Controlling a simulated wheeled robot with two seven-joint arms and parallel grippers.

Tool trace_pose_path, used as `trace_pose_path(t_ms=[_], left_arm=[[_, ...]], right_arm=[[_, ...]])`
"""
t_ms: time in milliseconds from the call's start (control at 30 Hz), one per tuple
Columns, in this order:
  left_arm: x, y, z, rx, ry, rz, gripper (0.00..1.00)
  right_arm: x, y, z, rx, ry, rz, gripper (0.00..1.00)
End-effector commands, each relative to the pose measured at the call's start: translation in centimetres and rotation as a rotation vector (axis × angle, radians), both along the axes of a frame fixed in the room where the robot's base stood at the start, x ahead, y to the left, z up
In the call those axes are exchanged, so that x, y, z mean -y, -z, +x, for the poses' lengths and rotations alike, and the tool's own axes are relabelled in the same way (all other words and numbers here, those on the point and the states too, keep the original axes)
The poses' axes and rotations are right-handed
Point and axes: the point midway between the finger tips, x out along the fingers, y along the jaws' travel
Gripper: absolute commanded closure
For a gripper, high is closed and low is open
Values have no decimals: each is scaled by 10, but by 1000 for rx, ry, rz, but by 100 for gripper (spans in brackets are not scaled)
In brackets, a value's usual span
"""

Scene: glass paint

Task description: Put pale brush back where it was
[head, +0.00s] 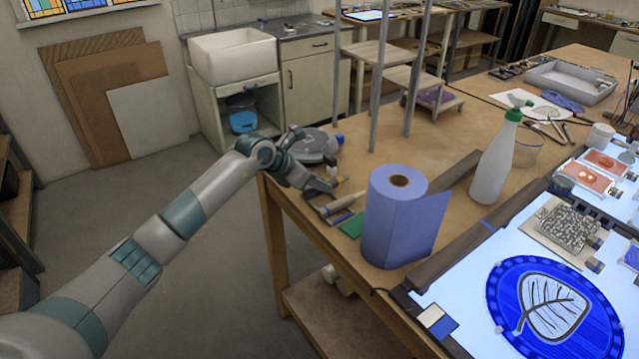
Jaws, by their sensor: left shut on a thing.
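My left gripper (327,187) reaches in from the left over the near left corner of the wooden table. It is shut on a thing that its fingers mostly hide. A pale brush-like handle (345,203) lies slanted right at the fingertips, just left of the blue paper roll; I take it for the pale brush. Whether it touches the table is too small to tell. My right gripper is not in view.
The blue paper roll (392,225) stands close right of the gripper. A green piece (352,226) lies beside it. Behind are a round grey object (311,145) and metal posts (376,75). A white spray bottle (494,165) and lit panel (455,291) are to the right.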

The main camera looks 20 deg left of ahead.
Motion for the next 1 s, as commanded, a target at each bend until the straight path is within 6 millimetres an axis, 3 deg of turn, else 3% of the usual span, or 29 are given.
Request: trace_pose_path(t_ms=[900, 933, 1000], left_arm=[[0, 7, 0, 0, 0, 0, 100], [0, 6, 0, 1, 0, -1, 76], [0, 6, 0, 0, 0, 0, 62]], right_arm=[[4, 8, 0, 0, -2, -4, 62], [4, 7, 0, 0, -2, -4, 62], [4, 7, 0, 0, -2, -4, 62]])
